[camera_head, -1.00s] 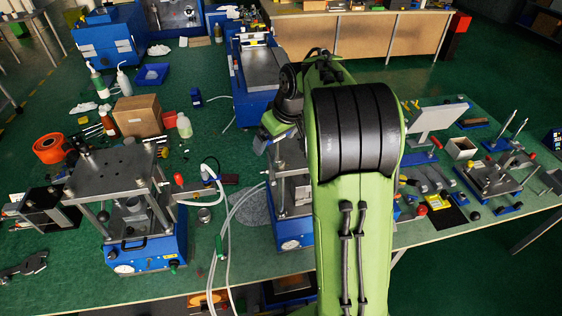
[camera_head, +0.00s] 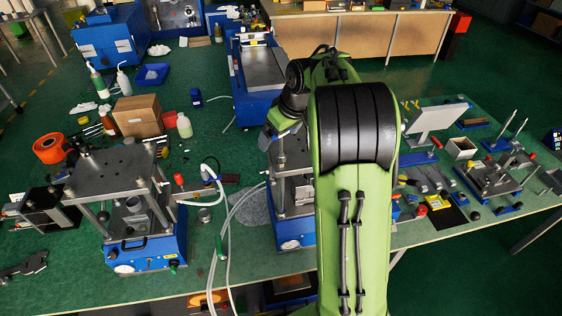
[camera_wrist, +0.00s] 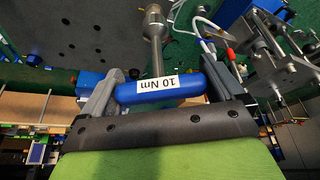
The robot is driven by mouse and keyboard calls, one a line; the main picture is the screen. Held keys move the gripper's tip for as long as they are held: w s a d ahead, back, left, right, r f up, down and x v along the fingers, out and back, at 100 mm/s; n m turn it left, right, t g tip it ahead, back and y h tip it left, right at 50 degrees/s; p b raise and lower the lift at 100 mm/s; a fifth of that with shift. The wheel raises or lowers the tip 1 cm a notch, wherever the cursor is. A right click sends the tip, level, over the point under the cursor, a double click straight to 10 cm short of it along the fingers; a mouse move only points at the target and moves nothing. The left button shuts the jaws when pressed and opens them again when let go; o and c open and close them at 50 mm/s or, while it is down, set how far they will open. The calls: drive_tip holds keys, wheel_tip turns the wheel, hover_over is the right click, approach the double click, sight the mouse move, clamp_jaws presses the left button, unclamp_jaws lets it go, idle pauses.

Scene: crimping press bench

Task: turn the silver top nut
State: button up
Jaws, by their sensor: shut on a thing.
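A silver shaft (camera_wrist: 157,55) runs from the handle to a wider silver socket-like end (camera_wrist: 153,16) at the top of the picture. The silver top nut cannot be made out; whether the socket end sits on it cannot be told. A grey plate with holes (camera_wrist: 60,35) lies left of the shaft. In the head view, my arm hides the gripper's fingers and part of the middle press (camera_head: 292,230).
A second press with a dark top plate (camera_head: 112,176) stands on the green bench to the left. Pale hoses (camera_head: 236,208) loop between the presses. A cardboard box (camera_head: 138,117) and bottles are behind. Tools and fixtures crowd the right side.

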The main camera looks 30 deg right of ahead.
drive_tip(key=shift+f, duration=0.15)
drive_tip(key=shift+f+b, duration=0.35)
drive_tip(key=shift+b, duration=0.1)
drive_tip(key=shift+f+b, duration=0.6)
drive_tip(key=shift+f, duration=0.1)
